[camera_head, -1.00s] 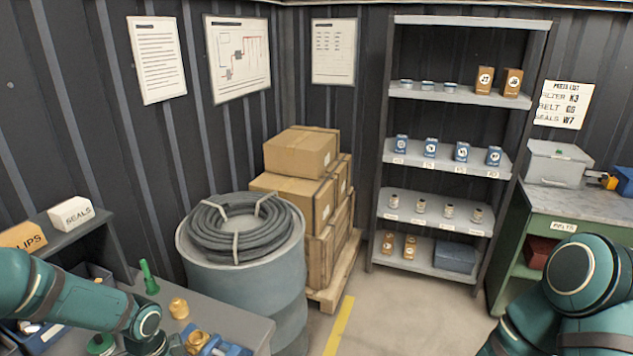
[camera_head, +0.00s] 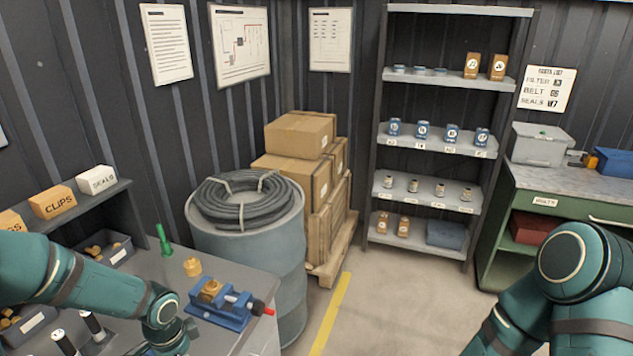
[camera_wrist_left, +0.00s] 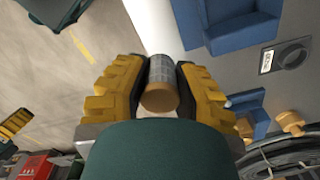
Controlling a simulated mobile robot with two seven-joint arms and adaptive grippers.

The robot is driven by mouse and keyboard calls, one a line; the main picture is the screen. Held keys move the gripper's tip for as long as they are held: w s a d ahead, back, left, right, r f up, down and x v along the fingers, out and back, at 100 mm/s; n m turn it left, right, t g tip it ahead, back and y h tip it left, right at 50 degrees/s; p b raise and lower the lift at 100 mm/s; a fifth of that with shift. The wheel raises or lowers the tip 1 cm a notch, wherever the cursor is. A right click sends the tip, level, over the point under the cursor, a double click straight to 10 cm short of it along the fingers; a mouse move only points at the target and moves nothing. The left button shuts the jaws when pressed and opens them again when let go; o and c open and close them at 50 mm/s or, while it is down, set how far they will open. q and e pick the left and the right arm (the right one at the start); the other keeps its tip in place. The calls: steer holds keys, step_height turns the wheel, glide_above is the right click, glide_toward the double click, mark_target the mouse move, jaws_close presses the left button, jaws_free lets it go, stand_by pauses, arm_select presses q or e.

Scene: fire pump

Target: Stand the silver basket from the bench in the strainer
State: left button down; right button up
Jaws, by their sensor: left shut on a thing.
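My left gripper (camera_wrist_left: 160,90) is shut on a cylinder of silver mesh with a tan end, the silver basket (camera_wrist_left: 161,72), seen between the yellow fingers in the left wrist view. In the head view my left gripper (camera_head: 180,338) is low over the bench, left of the vise, and the basket cannot be made out. A brass body, seemingly the strainer (camera_head: 211,288), sits in a blue vise (camera_head: 222,308). A loose brass piece (camera_head: 193,267) stands behind it. Part of a yellow finger, seemingly my right gripper (camera_wrist_left: 15,124), shows at the left of the wrist view; its opening is unclear.
A green tool (camera_head: 162,240) stands on the bench (camera_head: 225,262). A grey bin (camera_head: 112,255) with brass parts is left of it. Labelled boxes (camera_head: 52,202) sit on a raised shelf. A drum with coiled hose (camera_head: 245,205) stands beyond the bench.

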arm_select(q)
steer(key=d+f+n+b, duration=0.3)
steer(key=d+n, duration=0.1)
steer(key=d, duration=0.3)
steer(key=w+d+f+n+b, duration=0.1)
steer(key=d+f+n+b, duration=0.2)
steer(key=d+n, duration=0.2)
steer(key=shift+w+d+b, duration=0.2)
steer(key=shift+d+b, duration=0.15)
steer(key=shift+d, duration=0.65)
